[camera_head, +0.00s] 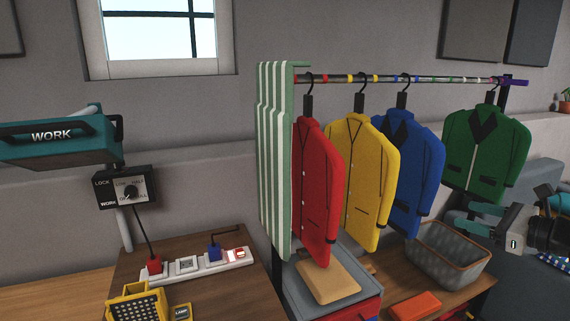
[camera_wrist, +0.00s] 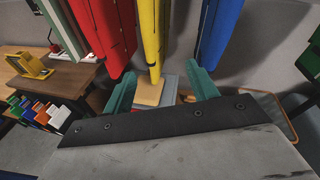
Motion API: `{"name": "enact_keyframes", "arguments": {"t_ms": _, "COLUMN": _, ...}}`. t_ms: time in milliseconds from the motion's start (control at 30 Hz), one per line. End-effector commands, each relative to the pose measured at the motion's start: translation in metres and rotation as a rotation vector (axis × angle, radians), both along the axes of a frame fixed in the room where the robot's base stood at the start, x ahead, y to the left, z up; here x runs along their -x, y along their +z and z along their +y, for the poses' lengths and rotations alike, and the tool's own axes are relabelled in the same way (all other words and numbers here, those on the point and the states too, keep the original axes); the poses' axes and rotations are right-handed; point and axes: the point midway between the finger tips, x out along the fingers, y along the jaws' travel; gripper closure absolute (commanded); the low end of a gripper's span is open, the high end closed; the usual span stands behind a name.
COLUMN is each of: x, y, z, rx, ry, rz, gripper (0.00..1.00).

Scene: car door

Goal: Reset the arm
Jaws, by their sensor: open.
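My gripper (camera_head: 474,217) is at the right side of the head view, below the green jacket (camera_head: 487,145) and above the grey basket (camera_head: 447,262). Its teal fingers point left. In the wrist view my gripper (camera_wrist: 163,88) has its two teal fingers spread wide apart, with nothing held between them. A wooden block (camera_wrist: 149,92) shows beyond the gap, as do the hanging garments. The grey wrist body covers the lower part of that view.
A rail (camera_head: 430,79) holds red (camera_head: 317,190), yellow (camera_head: 364,175), blue (camera_head: 412,165) and green jackets beside a striped cloth (camera_head: 273,160). A power strip (camera_head: 210,265) lies on the left table. A teal WORK lamp (camera_head: 55,143) hangs left. An orange block (camera_head: 414,305) lies front right.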

Motion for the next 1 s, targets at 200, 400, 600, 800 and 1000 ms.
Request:
{"name": "enact_keyframes", "arguments": {"t_ms": 200, "x": 0.032, "y": -0.012, "z": 0.054, "rx": 0.227, "ry": 0.26, "rz": 0.03, "gripper": 0.42}}
{"name": "enact_keyframes", "arguments": {"t_ms": 400, "x": 0.096, "y": -0.023, "z": 0.124, "rx": 0.593, "ry": 0.697, "rz": 0.023, "gripper": 0.42}}
{"name": "enact_keyframes", "arguments": {"t_ms": 600, "x": 0.184, "y": -0.03, "z": 0.16, "rx": 1.089, "ry": 1.27, "rz": -0.046, "gripper": 0.42}}
{"name": "enact_keyframes", "arguments": {"t_ms": 800, "x": 0.237, "y": -0.018, "z": 0.154, "rx": 1.537, "ry": 1.686, "rz": -0.143, "gripper": 0.42}}
{"name": "enact_keyframes", "arguments": {"t_ms": 1000, "x": 0.254, "y": 0.003, "z": 0.164, "rx": 1.782, "ry": 1.797, "rz": -0.264, "gripper": 0.42}}
